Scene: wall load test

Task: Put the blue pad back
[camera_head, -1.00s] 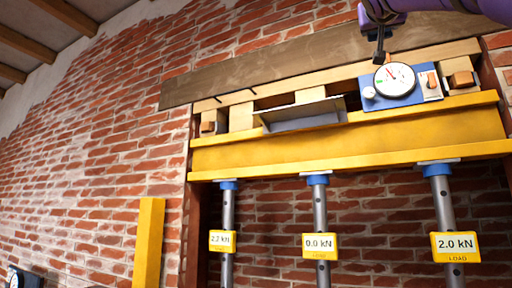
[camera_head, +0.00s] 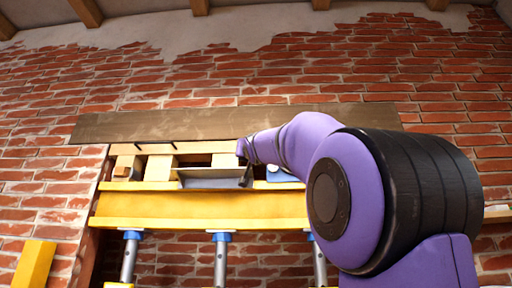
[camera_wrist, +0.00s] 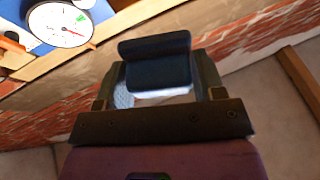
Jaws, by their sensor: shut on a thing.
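In the wrist view, a dark, blue-tinged block (camera_wrist: 156,62) sits between the fingers of my gripper (camera_wrist: 160,78), which is shut on it. Its front face is curved and a pale strip shows beneath. I take it for the blue pad, but its colour is too dark to be sure. In the head view, my gripper (camera_head: 246,152) is at the wall opening, by the right end of the grey tray (camera_head: 212,182). My arm hides much of what it holds there.
A yellow beam (camera_head: 200,206) rests on blue-capped props (camera_head: 221,238). Wooden blocks (camera_head: 158,168) stand above it, under a brown plank (camera_head: 180,126). A round dial gauge (camera_wrist: 62,24) on a blue mount (camera_head: 283,175) is close by. My arm covers the beam's right side.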

